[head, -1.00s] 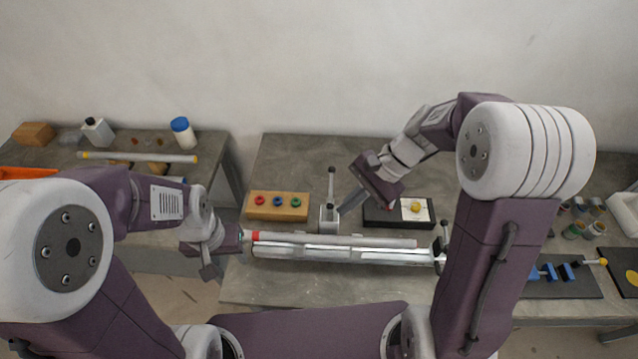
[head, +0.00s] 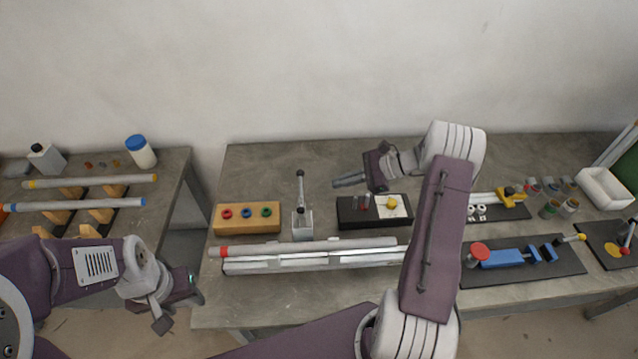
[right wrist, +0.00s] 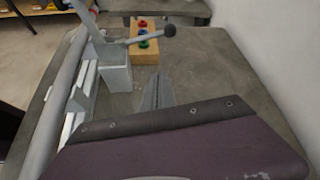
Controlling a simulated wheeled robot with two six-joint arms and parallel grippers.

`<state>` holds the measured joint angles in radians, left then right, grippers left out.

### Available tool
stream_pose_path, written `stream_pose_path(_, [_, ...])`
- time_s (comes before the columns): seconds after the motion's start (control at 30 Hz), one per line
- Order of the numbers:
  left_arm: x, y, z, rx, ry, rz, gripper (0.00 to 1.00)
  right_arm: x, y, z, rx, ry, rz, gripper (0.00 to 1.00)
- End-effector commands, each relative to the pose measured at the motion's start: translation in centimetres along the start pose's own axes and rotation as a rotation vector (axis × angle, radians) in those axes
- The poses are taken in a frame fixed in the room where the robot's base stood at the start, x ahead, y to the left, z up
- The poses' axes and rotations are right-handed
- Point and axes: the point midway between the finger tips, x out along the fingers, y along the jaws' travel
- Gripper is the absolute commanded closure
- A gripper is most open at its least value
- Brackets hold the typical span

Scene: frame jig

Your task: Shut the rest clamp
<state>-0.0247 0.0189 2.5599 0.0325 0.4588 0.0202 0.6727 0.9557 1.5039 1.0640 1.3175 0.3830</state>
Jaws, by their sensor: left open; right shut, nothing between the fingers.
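The clamp is a pale grey block (head: 302,224) behind the middle of the long tube, with a dark-knobbed lever (head: 300,187) rising from it. In the right wrist view the block (right wrist: 115,77) stands beside the tube, and the lever's dark knob (right wrist: 169,31) sticks out to the right. I cannot tell if the clamp is shut. The grey tube (head: 320,246) with a red end lies along a pale rail (head: 310,264). My left gripper (head: 178,310) is open and empty, left of the table. My right gripper (head: 337,184) is shut and empty, behind and right of the lever, apart from it.
A wooden block (head: 248,219) with coloured rings stands left of the clamp. A black tray (head: 374,220) with a yellow knob is to its right. The table behind the wooden block is clear. Another table (head: 174,180) with more tubes is at left.

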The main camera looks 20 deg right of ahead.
Motion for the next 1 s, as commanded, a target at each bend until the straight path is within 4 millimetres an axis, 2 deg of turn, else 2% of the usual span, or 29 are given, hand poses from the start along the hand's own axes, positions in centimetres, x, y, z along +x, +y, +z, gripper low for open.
stream_pose_path(0.47, [-1.5,0.0,-0.1,0.000,0.000,0.000,0.53,9.8,0.1,0.2,0.001,-0.001,0.006,1.00])
stream_pose_path(0.53, [-2.5,0.1,-0.2,0.000,0.000,0.000,0.53,8.7,-0.1,1.9,-0.002,0.001,0.001,1.00])
stream_pose_path(0.7, [-3.1,0.1,-0.3,0.000,0.000,0.000,0.53,8.2,0.0,3.5,-0.001,0.000,0.001,1.00])
stream_pose_path(1.0, [-3.2,0.1,-0.3,0.000,0.000,0.000,0.53,8.1,0.1,3.8,0.000,0.000,0.001,1.00])
